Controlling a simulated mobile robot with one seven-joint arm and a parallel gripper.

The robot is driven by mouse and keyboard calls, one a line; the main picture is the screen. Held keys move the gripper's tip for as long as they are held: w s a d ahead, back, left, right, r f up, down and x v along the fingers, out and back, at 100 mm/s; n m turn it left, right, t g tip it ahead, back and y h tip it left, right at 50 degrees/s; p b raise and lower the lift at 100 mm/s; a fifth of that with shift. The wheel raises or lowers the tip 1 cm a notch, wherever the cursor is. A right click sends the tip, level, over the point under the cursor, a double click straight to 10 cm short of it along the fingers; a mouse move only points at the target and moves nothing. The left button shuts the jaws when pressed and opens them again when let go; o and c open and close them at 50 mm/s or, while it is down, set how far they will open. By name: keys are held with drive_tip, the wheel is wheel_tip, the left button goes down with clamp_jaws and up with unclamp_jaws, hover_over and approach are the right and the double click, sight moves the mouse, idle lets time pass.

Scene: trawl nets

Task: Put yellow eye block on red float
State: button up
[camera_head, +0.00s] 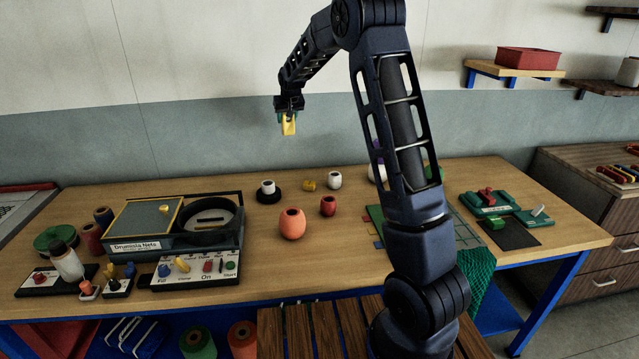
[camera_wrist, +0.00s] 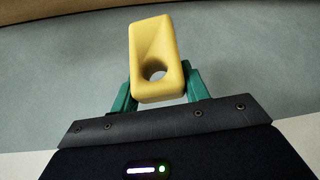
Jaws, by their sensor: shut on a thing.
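The yellow eye block (camera_wrist: 149,42) is a rounded block with a hole through it. My gripper (camera_wrist: 158,92) is shut on it, with one green finger on each side in the wrist view. In the head view, my gripper (camera_head: 288,118) holds the yellow block (camera_head: 289,127) high above the back of the table, in front of the grey wall. A red float (camera_head: 328,206) stands on the table below and to the right, next to a larger orange float (camera_head: 292,224). Both are round with a dark hole on top.
On the wooden table (camera_head: 260,260), white floats (camera_head: 334,180) and a small yellow piece (camera_head: 308,185) stand at the back. A machine labelled Drumlola Nets (camera_head: 150,246) takes up the left. My arm hides part of the green mat (camera_head: 462,228) at right.

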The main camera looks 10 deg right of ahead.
drive_tip(key=s+d+r, duration=0.1)
drive_tip(key=s+r, duration=0.5)
drive_tip(key=s, duration=0.2)
drive_tip(key=m+h, duration=0.1)
drive_tip(key=m, duration=0.1)
hover_over(328, 197)
wheel_tip(328, 197, down, 3)
wheel_tip(328, 197, down, 15)
drive_tip(key=shift+s+f, duration=0.15)
idle(1.8)
drive_tip(key=shift+f, duration=1.75)
drive_tip(key=shift+f, duration=0.15)
